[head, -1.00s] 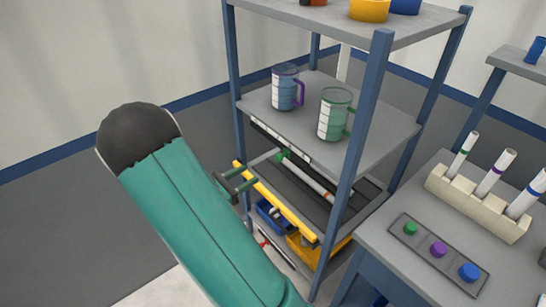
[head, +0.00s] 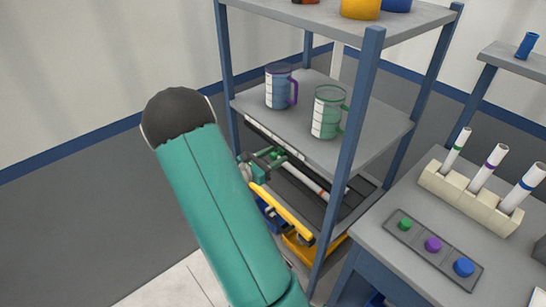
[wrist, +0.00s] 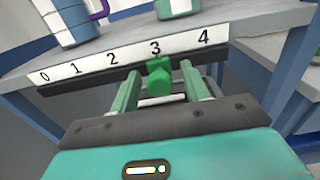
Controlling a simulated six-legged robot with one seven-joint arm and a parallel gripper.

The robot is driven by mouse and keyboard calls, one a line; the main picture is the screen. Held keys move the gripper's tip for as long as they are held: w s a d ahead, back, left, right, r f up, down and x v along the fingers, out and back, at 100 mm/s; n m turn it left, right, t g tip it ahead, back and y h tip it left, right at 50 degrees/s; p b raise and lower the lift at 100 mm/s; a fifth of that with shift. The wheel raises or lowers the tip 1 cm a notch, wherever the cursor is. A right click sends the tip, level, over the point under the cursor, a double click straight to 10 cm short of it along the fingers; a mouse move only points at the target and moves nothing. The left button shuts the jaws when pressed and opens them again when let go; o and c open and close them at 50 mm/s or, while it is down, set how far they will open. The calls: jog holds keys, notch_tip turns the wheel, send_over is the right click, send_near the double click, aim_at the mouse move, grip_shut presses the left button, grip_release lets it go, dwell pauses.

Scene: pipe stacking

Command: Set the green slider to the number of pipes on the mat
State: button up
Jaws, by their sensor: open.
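The green slider (wrist: 160,78) sits under the 3 on a white number strip (wrist: 112,62) marked 0 to 4. The strip also shows along the shelf's front edge in the head view (head: 262,134). My gripper (wrist: 163,72) is open, with one finger on each side of the slider; I cannot tell whether either touches it. In the head view my gripper (head: 266,158) is at the shelf front, partly behind my arm. A white pipe with a red band (head: 308,180) lies on the dark mat (head: 340,205) on the shelf below. The mat is partly hidden.
A purple-handled mug (head: 280,88) and a green mug (head: 327,112) stand on the shelf above the strip. A blue rack post (head: 352,150) rises right of my gripper. A yellow bar (head: 283,212) is below. A table with buttons (head: 433,244) stands at right.

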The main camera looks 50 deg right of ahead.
aim_at(270, 142)
grip_shut()
jog(key=shift+w+d, duration=0.2)
jog(key=shift+w, duration=0.8)
jog(key=shift+w+d, duration=0.25)
jog(key=shift+w, duration=0.75)
jog(key=shift+w+d, duration=0.2)
jog(key=shift+w, duration=0.8)
grip_release()
jog(key=v, duration=1.3)
jog(key=shift+a, duration=0.4)
